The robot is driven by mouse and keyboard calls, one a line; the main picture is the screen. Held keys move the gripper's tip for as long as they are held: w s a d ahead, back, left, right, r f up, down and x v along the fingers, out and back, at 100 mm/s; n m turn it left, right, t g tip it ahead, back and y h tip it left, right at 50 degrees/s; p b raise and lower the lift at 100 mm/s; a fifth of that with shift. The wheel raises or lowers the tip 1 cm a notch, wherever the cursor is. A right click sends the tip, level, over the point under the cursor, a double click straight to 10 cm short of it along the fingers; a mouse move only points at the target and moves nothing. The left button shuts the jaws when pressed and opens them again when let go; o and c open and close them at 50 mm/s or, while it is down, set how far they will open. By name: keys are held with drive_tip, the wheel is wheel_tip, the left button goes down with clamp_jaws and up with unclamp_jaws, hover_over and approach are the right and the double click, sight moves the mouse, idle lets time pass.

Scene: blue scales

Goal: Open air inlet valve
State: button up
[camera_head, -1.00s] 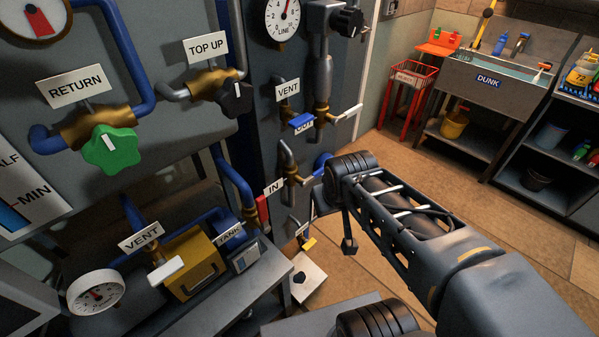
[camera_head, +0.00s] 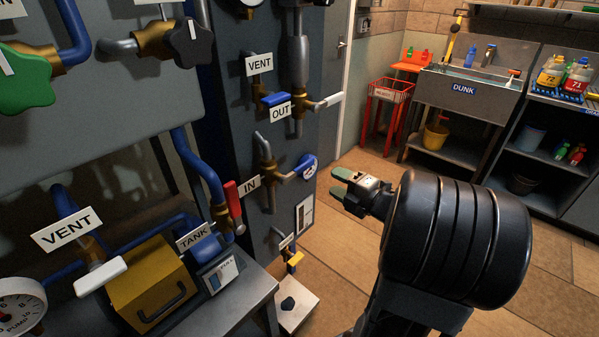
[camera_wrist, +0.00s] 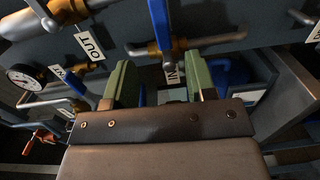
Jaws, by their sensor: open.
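The IN label (camera_head: 250,185) is on the dark panel in the head view, under a brass valve (camera_head: 265,172) on a grey pipe. A red lever (camera_head: 233,199) stands upright just left of this label. My gripper (camera_head: 341,184) is open and empty, to the right of the label and apart from the panel, pointing left. In the wrist view, its green fingers (camera_wrist: 160,82) are spread. An IN label (camera_wrist: 172,73) shows between and beyond them, below a brass valve with a blue lever (camera_wrist: 158,22). I cannot tell which lever works the air inlet.
The OUT label (camera_head: 280,112), VENT label (camera_head: 259,64) and a blue lever (camera_head: 273,99) are above. A yellow box (camera_head: 150,280) and TANK label (camera_head: 194,237) are at lower left. The DUNK sink (camera_head: 470,88) and red basket (camera_head: 388,92) stand behind. Floor (camera_head: 345,265) is clear beneath my arm.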

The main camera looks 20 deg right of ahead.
sight(306, 168)
drive_tip(key=shift+y, duration=0.4)
drive_tip(key=x, duration=1.3)
drive_tip(key=shift+a+f, duration=0.25)
drive_tip(key=shift+c, duration=0.2)
clamp_jaws()
drive_tip(key=shift+n, duration=0.3)
